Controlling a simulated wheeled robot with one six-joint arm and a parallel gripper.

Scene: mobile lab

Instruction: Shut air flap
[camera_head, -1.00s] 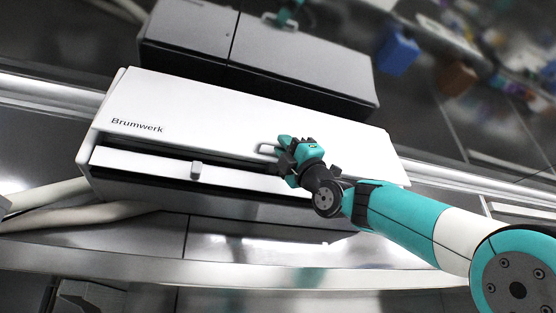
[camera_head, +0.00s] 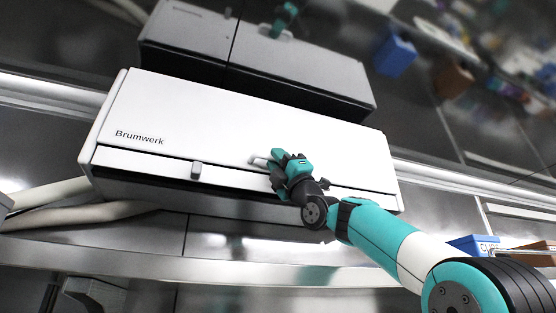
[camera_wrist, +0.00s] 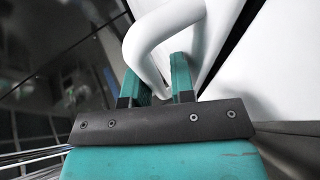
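The air flap (camera_head: 230,115) is the broad white front panel marked "Brumwerk" on the wall unit. In the head view its lower edge lies close along the white lower strip (camera_head: 140,160), with only a thin dark line between them. A white loop handle (camera_head: 260,160) stands out near the flap's lower edge. My teal gripper (camera_head: 283,163) is at this handle. In the wrist view the handle (camera_wrist: 150,50) runs between the fingers of my gripper (camera_wrist: 158,85), which appear closed around it. The fingertips' contact is partly hidden.
A small grey catch (camera_head: 196,170) sits on the lower strip. Pale hoses (camera_head: 60,215) run at the left. A dark reflective wall lies above the unit, and a metal ledge (camera_head: 150,255) below. A blue box (camera_head: 475,245) shows at the right, near my arm.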

